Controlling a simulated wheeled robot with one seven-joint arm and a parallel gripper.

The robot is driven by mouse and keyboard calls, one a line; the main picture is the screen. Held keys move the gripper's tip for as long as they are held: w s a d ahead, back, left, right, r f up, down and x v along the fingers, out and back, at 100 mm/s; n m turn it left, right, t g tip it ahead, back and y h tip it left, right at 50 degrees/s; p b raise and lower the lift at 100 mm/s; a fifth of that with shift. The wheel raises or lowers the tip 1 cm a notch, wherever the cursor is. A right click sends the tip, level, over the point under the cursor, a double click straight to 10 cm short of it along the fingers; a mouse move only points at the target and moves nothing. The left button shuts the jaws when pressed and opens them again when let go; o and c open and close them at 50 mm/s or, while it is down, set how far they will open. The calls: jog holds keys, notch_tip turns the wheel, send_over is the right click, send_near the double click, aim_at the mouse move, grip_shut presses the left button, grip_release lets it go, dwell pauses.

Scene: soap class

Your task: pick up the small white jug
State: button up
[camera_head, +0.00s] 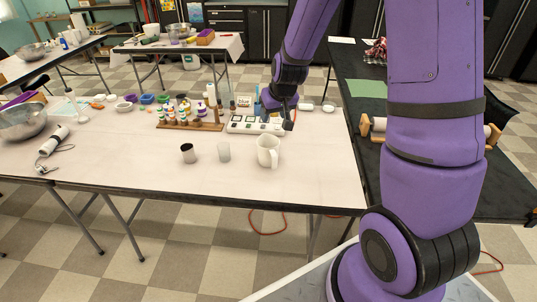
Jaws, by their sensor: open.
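A small white jug (267,151) with a handle stands upright on the white table, near its front right part. My gripper (289,122) is open above and behind the jug, slightly to its right, close to a white tray. The fingers are small and dark in this view, and nothing shows between them. The gripper and the jug appear apart. My purple arm comes in from the right.
A white cup (223,151) and a dark-fronted cup (188,153) stand left of the jug. Behind are a wooden rack of small bottles (190,122) and a white compartment tray (243,125). The table (130,178) is clear in front.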

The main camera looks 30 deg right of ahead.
send_near(274, 154)
notch_tip(274, 154, down, 3)
jog(key=shift+m+h, duration=0.4)
jog(key=shift+a+x, duration=0.15)
jog(key=shift+x, duration=2.2)
jog(key=shift+a+x, duration=0.15)
jog(key=shift+x, duration=2.25)
jog(key=shift+s+f, duration=0.1)
jog(key=shift+s, duration=0.1)
grip_shut()
jog(key=shift+r, duration=1.9)
jog(key=s+a, duration=0.1)
jog(key=a, duration=0.6)
jog(key=s+a+r, duration=0.1)
jog(key=s+a, duration=0.1)
jog(key=a, duration=0.6)
jog(key=shift+s+a, duration=0.3)
